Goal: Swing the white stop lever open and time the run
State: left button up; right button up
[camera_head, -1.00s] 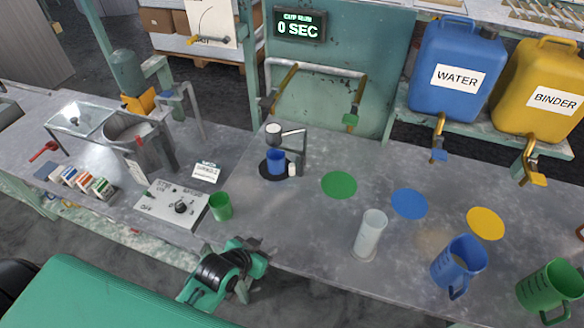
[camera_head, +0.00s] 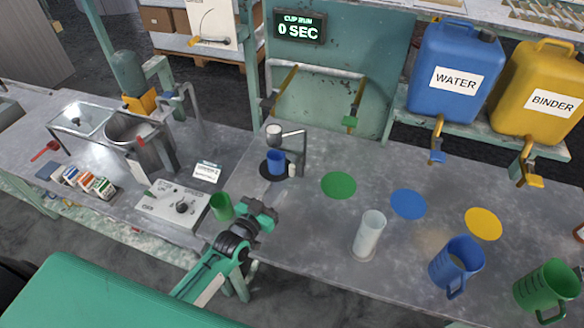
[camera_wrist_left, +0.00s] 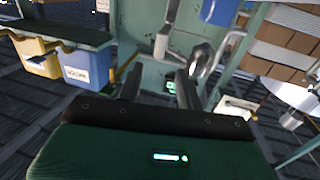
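A small stand (camera_head: 303,152) in the middle of the bench carries a small metal cup with a white top (camera_head: 274,131). Below the cup, a blue beaker (camera_head: 277,161) sits on a black disc. A small white piece (camera_head: 292,170) beside the beaker may be the stop lever; it is too small to tell. The timer display (camera_head: 299,26) reads 0 SEC. My left gripper (camera_head: 262,214) is over the bench's front edge, in front of the stand and apart from it. In the left wrist view its fingers (camera_wrist_left: 157,90) are apart with nothing between them. My right gripper is not in view.
A control box (camera_head: 160,207) and a small sign (camera_head: 207,171) stand left. A clear cylinder (camera_head: 369,236) and a blue jug (camera_head: 456,265) stand right. The bench between gripper and stand looks clear.

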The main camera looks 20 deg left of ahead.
aim_at(290, 172)
pick_arm(q)
jog(key=p+x, duration=0.2)
jog(key=x, duration=0.8)
jog(key=shift+w+d, duration=0.1)
jog(key=shift+w, duration=0.25)
grip_shut()
